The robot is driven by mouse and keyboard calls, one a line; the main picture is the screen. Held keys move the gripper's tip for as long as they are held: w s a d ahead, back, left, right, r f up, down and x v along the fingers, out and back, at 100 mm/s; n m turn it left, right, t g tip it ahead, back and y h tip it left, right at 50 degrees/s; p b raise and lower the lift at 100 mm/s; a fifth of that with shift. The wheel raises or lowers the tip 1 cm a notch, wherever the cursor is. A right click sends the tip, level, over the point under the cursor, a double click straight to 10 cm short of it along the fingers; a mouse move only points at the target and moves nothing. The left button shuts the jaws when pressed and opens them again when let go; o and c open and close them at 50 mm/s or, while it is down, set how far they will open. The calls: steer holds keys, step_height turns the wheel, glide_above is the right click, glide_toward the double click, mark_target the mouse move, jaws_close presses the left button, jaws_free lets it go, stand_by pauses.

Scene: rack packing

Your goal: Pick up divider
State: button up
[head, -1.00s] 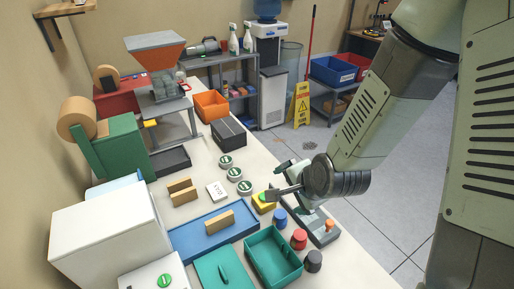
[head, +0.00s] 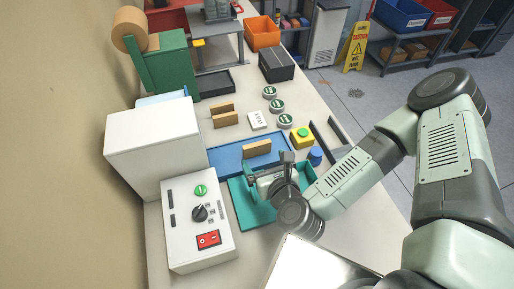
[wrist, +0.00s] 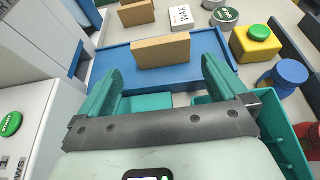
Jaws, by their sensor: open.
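A tan divider block (head: 257,147) stands on the blue tray (head: 226,157). In the wrist view the divider (wrist: 161,51) shows centred ahead, beyond and between my fingertips, on the blue tray (wrist: 113,62). My gripper (head: 267,168) is above the teal lid and bin, just on the near side of the divider. In the wrist view my gripper (wrist: 157,72) has its two green fingers spread wide with nothing between them. Two similar tan blocks, one (head: 222,108) behind the other (head: 226,120), stand on the table beyond the tray.
A teal bin (wrist: 278,128) and teal lid (head: 243,210) lie under my gripper. A white control box (head: 185,240) and white cabinet (head: 150,140) stand at left. A yellow button box (head: 302,138), blue knob (head: 315,155) and white card (head: 258,121) are nearby.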

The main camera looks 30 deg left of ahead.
mark_target(258, 148)
steer(key=x, duration=1)
steer(key=shift+w+r, duration=0.15)
steer(key=shift+r, duration=0.1)
steer(key=c, duration=0.7)
